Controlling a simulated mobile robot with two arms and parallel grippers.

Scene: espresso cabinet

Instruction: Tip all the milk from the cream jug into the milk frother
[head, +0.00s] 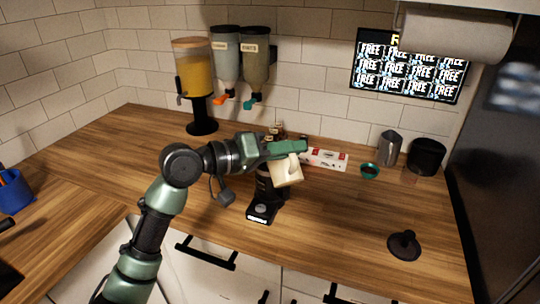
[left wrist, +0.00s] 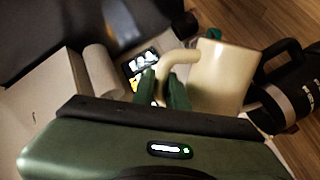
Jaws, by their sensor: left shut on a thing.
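My left gripper (head: 291,150) is shut on the handle of the cream-coloured jug (head: 287,175). The jug is held above the counter and looks tilted in the head view. In the left wrist view the jug (left wrist: 222,78) is right of the gripper fingers (left wrist: 162,88), with its curved handle between them. The black milk frother (head: 262,211) stands on the counter just below and left of the jug, partly hidden by my arm and the jug. In the left wrist view the frother (left wrist: 284,98) shows beside the jug. The milk inside the jug is hidden. My right gripper is not in view.
A juice dispenser (head: 194,73) and two wall dispensers (head: 239,60) are at the back left. A red-white box (head: 328,159), green cup (head: 369,171), steel pitcher (head: 389,148) and black canister (head: 426,157) stand at the back right. A black tamper (head: 404,245) is front right.

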